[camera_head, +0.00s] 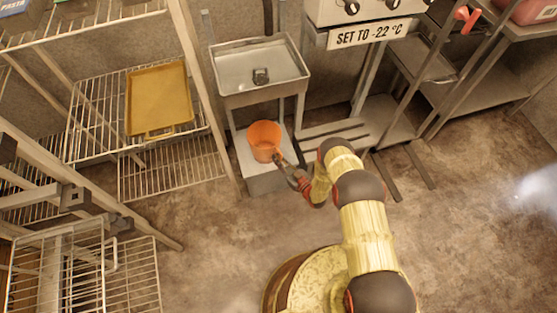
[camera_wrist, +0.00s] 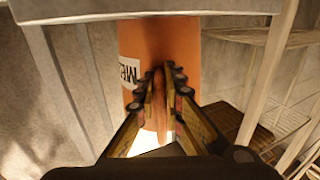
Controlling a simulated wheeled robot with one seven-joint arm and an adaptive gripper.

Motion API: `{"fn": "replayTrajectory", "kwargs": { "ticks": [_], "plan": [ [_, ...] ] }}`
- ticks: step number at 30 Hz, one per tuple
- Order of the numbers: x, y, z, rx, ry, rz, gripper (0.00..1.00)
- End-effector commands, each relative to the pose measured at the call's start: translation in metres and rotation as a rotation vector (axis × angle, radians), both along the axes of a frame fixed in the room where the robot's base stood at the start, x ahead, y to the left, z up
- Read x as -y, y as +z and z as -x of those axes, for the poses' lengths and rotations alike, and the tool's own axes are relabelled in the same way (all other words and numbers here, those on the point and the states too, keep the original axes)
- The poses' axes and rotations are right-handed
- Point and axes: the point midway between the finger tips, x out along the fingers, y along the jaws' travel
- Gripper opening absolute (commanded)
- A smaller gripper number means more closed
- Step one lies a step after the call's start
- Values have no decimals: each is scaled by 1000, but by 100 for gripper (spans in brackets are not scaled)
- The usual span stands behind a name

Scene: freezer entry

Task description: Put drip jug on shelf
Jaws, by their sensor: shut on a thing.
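The orange drip jug (camera_head: 264,138) stands on a low grey ledge under a metal basin in the head view. In the wrist view the jug (camera_wrist: 185,45) fills the upper middle, with a white label with dark letters on its left side. My gripper (camera_head: 279,160) reaches the jug from the lower right. In the wrist view my gripper (camera_wrist: 160,85) is shut on the jug's upright handle, one finger on each side. Wire shelves (camera_head: 170,165) stand left of the jug; an upper one holds a yellow tray (camera_head: 158,97).
The metal basin (camera_head: 258,92) hangs close above the jug. A rack post (camera_head: 205,90) stands between basin and shelves. A wire cart (camera_head: 85,275) is at lower left. A sign reading "SET TO -22 °C" (camera_head: 369,34) is at the top. Open floor (camera_head: 470,240) lies right.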

Motion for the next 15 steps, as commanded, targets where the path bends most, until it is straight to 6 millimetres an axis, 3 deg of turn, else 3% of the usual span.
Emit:
{"fn": "replayTrajectory", "kwargs": {
  "ticks": [2,3,12,15],
  "plan": [
    [0,-1,0,1,0,-1,0],
    [0,-2,0,-1,0,1,11],
    [0,-2,0,0,0,0,28],
    [0,-2,0,0,0,0,28]
  ]
}}
